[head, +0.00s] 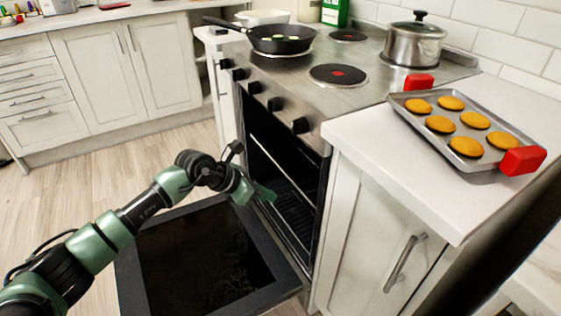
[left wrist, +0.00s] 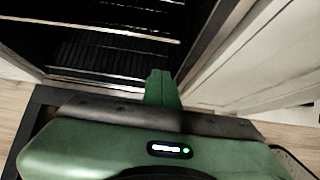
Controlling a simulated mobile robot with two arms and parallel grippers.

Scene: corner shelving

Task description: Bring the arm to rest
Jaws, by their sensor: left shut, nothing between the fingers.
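My left arm comes in from the left in the head view, stretched over the open oven door (head: 205,255). My left gripper (head: 264,193) is at the front of the open oven (head: 285,170), above the lowered door. In the left wrist view the green fingers (left wrist: 161,88) are together with nothing between them, pointing toward the dark oven interior with its racks (left wrist: 110,50). My right gripper shows in neither view.
A tray (head: 468,165) with several round orange-brown pieces and red grips lies on the right counter (head: 385,140). A pan (head: 280,40) and a lidded pot (head: 414,42) stand on the stove. Cabinets (head: 115,65) line the back left. Wooden floor (head: 60,190) is clear at left.

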